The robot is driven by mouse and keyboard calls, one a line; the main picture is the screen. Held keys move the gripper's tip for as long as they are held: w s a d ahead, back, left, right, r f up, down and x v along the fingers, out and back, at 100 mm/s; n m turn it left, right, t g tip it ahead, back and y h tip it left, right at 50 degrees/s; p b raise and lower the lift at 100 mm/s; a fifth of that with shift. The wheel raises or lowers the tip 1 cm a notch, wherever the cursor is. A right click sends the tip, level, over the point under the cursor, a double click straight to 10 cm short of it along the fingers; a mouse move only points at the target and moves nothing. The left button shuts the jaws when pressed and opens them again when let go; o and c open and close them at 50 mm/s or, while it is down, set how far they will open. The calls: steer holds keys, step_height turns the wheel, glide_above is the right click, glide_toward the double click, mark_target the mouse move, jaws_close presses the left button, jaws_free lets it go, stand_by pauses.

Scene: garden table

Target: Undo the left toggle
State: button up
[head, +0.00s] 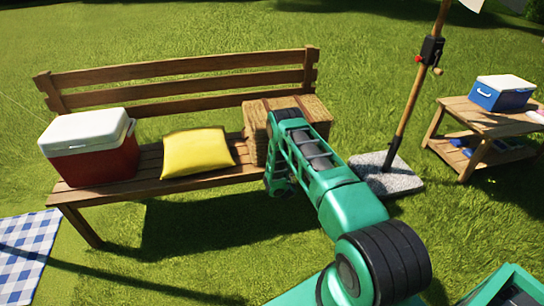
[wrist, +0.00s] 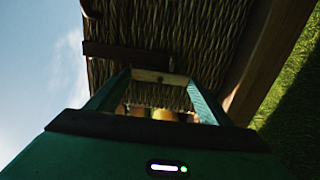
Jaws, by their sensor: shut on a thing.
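A wicker hamper (head: 315,115) with brown straps stands on the right end of the bench, partly hidden by my arm. In the wrist view its woven front (wrist: 180,30) fills the upper middle, turned sideways. A dark strap (wrist: 120,52) runs across the front to a small wooden bar, the left toggle (wrist: 160,76). My gripper (wrist: 158,84) has its two green fingers on either side of this toggle, shut on it. A second strap (wrist: 88,9) shows at the top edge. In the head view my gripper is at the hamper's front, its fingertips not clear.
The bench (head: 190,83) also holds a yellow cushion (head: 198,152) and a red cooler (head: 90,146) to the left. A parasol pole (head: 408,110) on a stone base (head: 385,174) stands to the right. Beyond it is a wooden table (head: 485,119) with a blue cooler (head: 500,95).

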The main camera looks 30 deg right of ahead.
steer(key=shift+a+f, duration=0.2)
steer(key=shift+a, duration=0.15)
steer(key=o, duration=0.8)
steer(key=shift+o, duration=1.3)
steer(key=shift+d, duration=0.15)
steer(key=shift+r, duration=0.1)
steer(key=v, duration=1)
steer(key=shift+s, duration=0.35)
